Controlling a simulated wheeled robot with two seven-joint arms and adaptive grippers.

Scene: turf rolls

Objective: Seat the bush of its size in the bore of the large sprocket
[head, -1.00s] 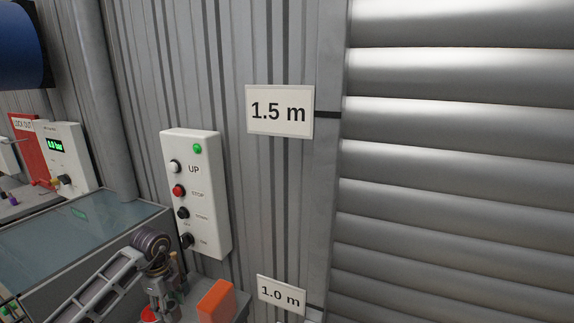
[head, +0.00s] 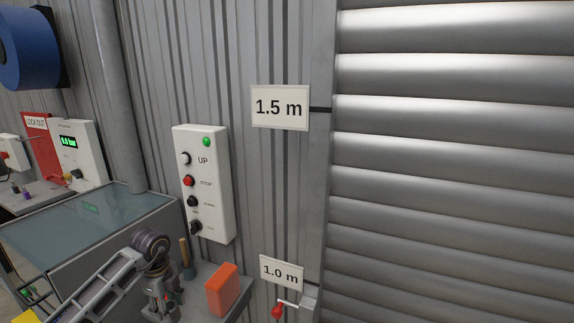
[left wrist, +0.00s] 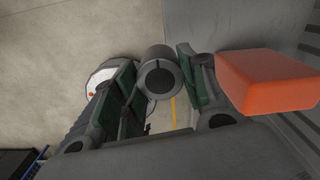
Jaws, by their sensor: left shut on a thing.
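My left gripper (head: 163,302) is low in the head view, over the grey bench top, with its fingers pointing down. In the head view I cannot make out the bush in the fingers. The large sprocket is not seen in either view. My right gripper is not in view.
An orange block (head: 221,290) stands on the bench just right of my left gripper; it also shows close by in the left wrist view (left wrist: 268,82). A wooden-handled tool (head: 185,255) stands behind. A push-button box (head: 203,185) and a red-handled crank (head: 278,310) are at the wall.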

